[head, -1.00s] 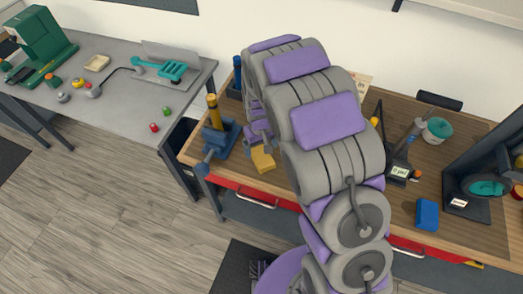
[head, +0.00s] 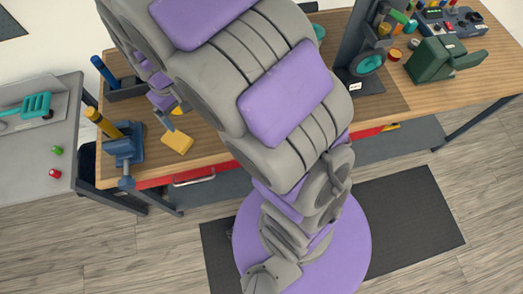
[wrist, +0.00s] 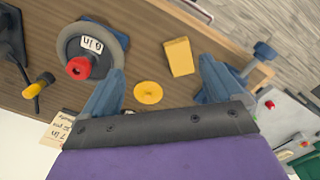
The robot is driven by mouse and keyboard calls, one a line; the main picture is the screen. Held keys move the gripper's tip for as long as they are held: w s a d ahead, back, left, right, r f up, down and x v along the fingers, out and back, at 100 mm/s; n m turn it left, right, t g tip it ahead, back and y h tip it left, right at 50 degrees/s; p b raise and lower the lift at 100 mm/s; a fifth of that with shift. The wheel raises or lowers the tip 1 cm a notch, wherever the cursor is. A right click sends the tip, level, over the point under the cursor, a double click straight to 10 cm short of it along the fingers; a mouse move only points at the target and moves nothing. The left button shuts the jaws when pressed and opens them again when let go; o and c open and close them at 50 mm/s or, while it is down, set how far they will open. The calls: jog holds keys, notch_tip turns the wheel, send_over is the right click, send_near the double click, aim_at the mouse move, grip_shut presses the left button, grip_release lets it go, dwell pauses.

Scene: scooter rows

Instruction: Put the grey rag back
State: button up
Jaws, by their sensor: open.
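I cannot make out a grey rag in either current view. My gripper (wrist: 160,88) is open, with its two blue fingers apart and nothing held between them. It hangs over the wooden workbench (wrist: 150,20). In the head view my gripper (head: 168,116) is mostly hidden behind my arm. A yellow disc (wrist: 148,92) shows between the fingers in the wrist view. A yellow block (wrist: 179,57) lies on the bench just beyond the fingers; it also shows in the head view (head: 177,139).
A blue vise (head: 126,147) with a yellow bar stands at the bench's left end. A grey wheel (wrist: 75,40) with a red centre lies left of my gripper. A dark machine stand (head: 360,60) and green machine (head: 437,58) stand right. A grey table (head: 45,150) is left.

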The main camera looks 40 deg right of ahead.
jog(key=s+d+r+m, duration=0.1)
jog(key=s+d+r, duration=0.2)
jog(key=s, duration=0.5)
jog(key=s+d+r+m+g, duration=0.1)
jog(key=s+d+r, duration=0.1)
jog(key=s, duration=0.7)
jog(key=s+d+r+m, duration=0.1)
jog(key=s+d+r, duration=0.2)
jog(key=s, duration=0.6)
jog(key=shift+d+r, duration=0.35)
jog(key=shift+d, duration=0.05)
jog(key=shift+w+f+b, duration=0.1)
jog(key=shift+f+b, duration=0.7)
